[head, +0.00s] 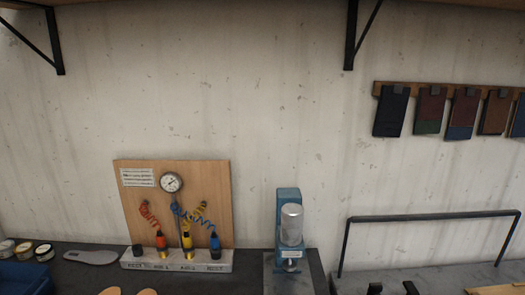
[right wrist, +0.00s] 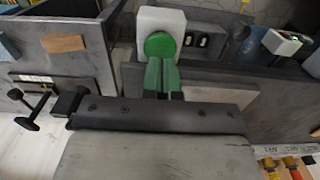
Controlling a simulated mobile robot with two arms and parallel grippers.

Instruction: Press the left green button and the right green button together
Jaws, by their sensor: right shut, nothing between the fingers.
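In the right wrist view a round green button (right wrist: 160,45) sits on a white box (right wrist: 174,18) at the top middle. My right gripper (right wrist: 162,66) shows there as two green-looking fingers held together, shut and empty. Its tips are at the lower edge of this button; I cannot tell whether they touch it. A second white box (right wrist: 277,44) stands at the upper right of this view, with a dark face; a button on it cannot be made out clearly. The head view shows neither button. My left gripper cannot be made out in either view.
The head view shows a board with a gauge (head: 171,182) and coloured hoses, a blue machine with a metal cylinder (head: 292,222), and a dark bar frame (head: 430,217) at the right. Leather samples (head: 432,109) hang on the wall. Insoles (head: 92,257) lie at the left.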

